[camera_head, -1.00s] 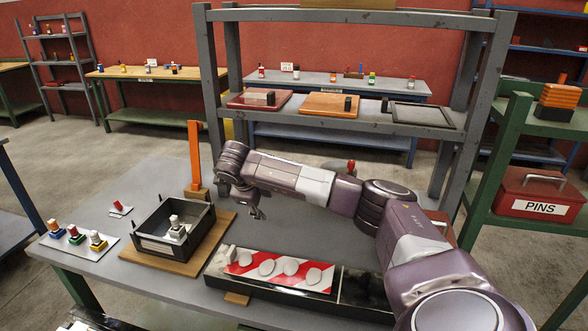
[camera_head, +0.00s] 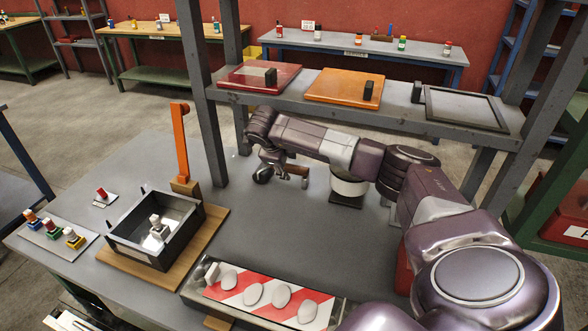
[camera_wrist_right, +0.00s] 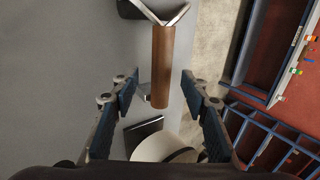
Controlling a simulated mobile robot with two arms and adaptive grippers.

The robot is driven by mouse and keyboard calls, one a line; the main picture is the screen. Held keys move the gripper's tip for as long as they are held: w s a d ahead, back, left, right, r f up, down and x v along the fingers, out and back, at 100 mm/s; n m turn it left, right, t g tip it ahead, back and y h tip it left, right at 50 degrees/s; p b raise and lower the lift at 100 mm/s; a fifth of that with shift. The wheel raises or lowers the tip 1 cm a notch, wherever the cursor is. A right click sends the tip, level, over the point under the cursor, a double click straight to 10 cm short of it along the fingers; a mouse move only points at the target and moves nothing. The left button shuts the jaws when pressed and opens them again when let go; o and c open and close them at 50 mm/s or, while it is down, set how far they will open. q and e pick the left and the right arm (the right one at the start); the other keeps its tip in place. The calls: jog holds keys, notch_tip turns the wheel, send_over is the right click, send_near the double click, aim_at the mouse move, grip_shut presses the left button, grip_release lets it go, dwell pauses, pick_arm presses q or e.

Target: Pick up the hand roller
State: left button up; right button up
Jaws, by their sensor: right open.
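The hand roller's brown handle (camera_wrist_right: 162,70) shows in the right wrist view, with a metal fork at its top end and part of a black roller at the upper edge. In the head view the hand roller's dark round end (camera_head: 263,175) and its handle (camera_head: 298,170) show just below my right gripper (camera_head: 279,172), partly covered by it. In the right wrist view my right gripper (camera_wrist_right: 160,80) is open, one finger on each side of the handle with gaps on both sides. My left gripper is not in view.
A white cylinder on a black base (camera_head: 348,187) stands close to the handle end. An orange post (camera_head: 180,145), a black box (camera_head: 120,243) on a wooden board and a red-and-white striped tray (camera_head: 262,290) are on the grey table. A grey shelf (camera_head: 390,116) crosses behind the arm.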

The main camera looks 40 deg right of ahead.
aim_at(291, 167)
jog(key=p+x, duration=0.1)
jog(key=x, duration=0.2)
jog(key=shift+d+f, duration=0.25)
jog(key=shift+d, duration=0.1)
jog(key=shift+w+d+f, duration=0.1)
jog(key=shift+d+f, duration=0.05)
jog(key=shift+f, duration=0.25)
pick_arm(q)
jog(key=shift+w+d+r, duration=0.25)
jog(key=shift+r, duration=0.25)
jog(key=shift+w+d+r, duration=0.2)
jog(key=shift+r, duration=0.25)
pick_arm(e)
jog(key=shift+w, duration=0.1)
grip_shut()
